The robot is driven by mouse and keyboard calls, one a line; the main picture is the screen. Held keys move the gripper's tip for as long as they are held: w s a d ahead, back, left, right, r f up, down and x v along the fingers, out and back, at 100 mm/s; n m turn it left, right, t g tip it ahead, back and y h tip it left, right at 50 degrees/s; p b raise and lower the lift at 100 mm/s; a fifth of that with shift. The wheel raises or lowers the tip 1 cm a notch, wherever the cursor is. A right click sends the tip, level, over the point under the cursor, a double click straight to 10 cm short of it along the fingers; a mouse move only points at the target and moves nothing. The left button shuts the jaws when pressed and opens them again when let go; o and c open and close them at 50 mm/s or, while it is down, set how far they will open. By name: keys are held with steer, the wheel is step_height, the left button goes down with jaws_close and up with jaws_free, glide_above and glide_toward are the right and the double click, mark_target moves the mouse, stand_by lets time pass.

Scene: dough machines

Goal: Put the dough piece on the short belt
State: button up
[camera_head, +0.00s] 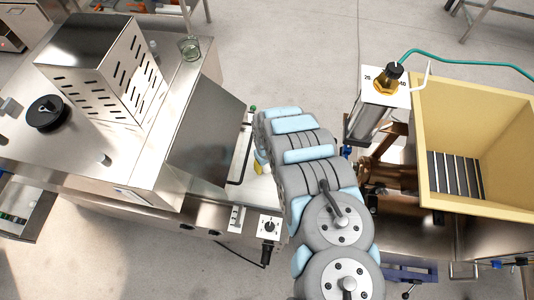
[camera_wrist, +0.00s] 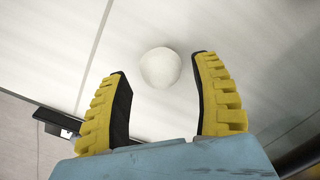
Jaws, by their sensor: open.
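The dough piece (camera_wrist: 160,68) is a round white ball in the upper middle of the wrist view. It lies on a pale, flat surface (camera_wrist: 50,50). My gripper (camera_wrist: 161,72) is open, with its yellow, black-padded fingers on either side of the ball. A gap shows between the ball and each finger; the height over it is hard to tell.
A steel machine (camera_head: 205,140) with a slotted hood (camera_head: 110,80) stands left of my arm. A cream hopper (camera_head: 425,150) with a grille stands to the right. A glass (camera_head: 189,48) sits on the left machine. In the wrist view a dark bracket (camera_wrist: 55,120) is at left.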

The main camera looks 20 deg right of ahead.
mark_target(267, 166)
step_height(267, 166, up, 8)
steer(key=shift+w+d+r+p, duration=0.1)
steer(key=shift+p, duration=0.3)
steer(key=shift+r+p, duration=0.35)
steer(key=shift+r, duration=0.4)
